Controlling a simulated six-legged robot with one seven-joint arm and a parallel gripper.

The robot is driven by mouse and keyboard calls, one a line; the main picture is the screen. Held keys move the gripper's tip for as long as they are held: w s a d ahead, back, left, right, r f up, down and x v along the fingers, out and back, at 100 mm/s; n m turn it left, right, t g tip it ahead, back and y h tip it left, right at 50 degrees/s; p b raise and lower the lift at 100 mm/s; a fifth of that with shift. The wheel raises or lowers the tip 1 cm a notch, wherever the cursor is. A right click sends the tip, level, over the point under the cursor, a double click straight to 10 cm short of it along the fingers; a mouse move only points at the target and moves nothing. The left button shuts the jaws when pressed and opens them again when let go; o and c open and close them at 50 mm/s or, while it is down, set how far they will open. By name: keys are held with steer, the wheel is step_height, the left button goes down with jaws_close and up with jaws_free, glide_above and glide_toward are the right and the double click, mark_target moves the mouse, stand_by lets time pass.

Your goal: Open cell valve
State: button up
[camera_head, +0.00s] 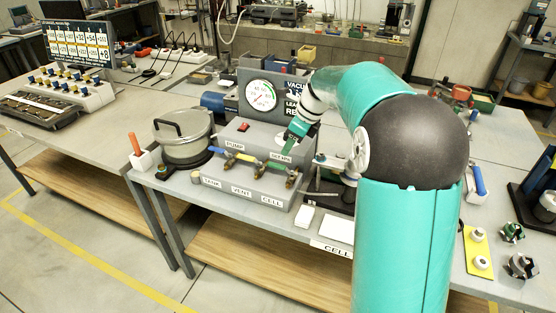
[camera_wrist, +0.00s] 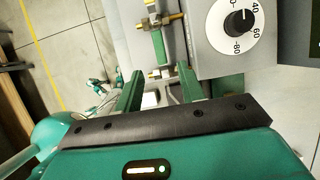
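The valve block (camera_head: 243,180) sits on the bench with front labels TANK, VENT and CELL. The cell valve is the brass fitting (camera_head: 291,179) above the CELL label, at the right end of the row, with a green lever (camera_head: 279,168). In the wrist view a green lever (camera_wrist: 158,47) shows between brass fittings (camera_wrist: 160,73). My gripper (camera_head: 290,138) hangs above the right part of the block. In the wrist view my gripper (camera_wrist: 159,72) has its two green fingers apart, with nothing clearly held; the near brass fitting appears between them, and contact cannot be told.
The blue lever (camera_head: 217,150) and yellow lever (camera_head: 245,157) lie left of the cell valve. A round gauge (camera_head: 261,95) stands behind, and a knob dial (camera_wrist: 238,20) is close right of the fingers. A lidded pot (camera_head: 184,147) stands left; a white card (camera_head: 341,229) lies in front.

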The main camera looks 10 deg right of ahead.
mark_target(278, 165)
steer(key=x, duration=0.8)
steer(key=shift+s, duration=0.1)
jaws_close()
